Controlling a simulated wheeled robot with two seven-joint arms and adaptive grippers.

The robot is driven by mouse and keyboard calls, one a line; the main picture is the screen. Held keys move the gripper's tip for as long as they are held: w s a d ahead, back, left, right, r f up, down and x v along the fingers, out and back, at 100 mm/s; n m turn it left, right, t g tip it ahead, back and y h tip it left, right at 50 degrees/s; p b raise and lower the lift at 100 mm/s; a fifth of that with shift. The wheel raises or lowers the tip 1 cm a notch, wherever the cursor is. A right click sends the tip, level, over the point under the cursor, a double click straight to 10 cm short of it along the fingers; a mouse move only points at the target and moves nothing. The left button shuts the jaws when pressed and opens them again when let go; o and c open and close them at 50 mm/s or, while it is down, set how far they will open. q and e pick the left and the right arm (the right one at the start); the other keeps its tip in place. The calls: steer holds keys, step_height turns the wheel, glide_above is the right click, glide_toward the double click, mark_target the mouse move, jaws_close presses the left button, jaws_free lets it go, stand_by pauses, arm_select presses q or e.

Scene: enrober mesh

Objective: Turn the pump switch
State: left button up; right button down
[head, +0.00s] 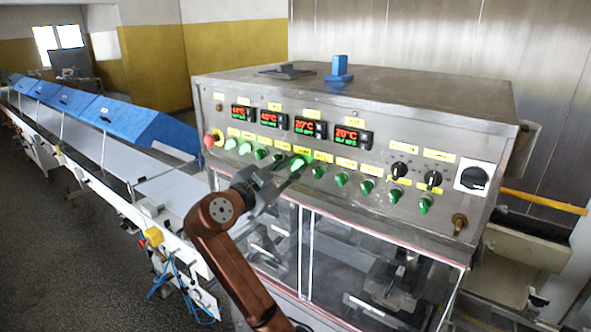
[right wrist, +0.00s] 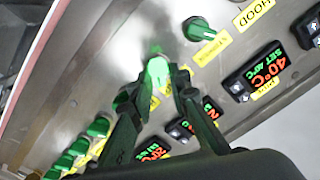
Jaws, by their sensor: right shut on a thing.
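A row of green knob switches runs across the steel control panel (head: 370,145). My right gripper (head: 284,170) reaches up to the panel from below, at a green switch (head: 298,163) near the middle of the row. In the right wrist view, the fingers of my right gripper (right wrist: 168,84) are closed around this brightly lit green switch (right wrist: 156,70). The fingers hide part of its sides and its label. I cannot read a pump label in either view. My left gripper is not in view.
Other green knobs (head: 341,179) sit close on both sides, with black knobs (head: 398,170) and a rotary switch (head: 474,178) to the right. Temperature displays (head: 305,126) are above. A clear-windowed cabinet (head: 340,262) lies below, and a conveyor (head: 172,190) runs left.

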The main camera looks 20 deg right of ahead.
stand_by(0.3)
steer(key=c, duration=2)
jaws_free()
steer(key=shift+a, duration=0.1)
steer(key=shift+c, duration=0.2)
steer(key=v, duration=1.2)
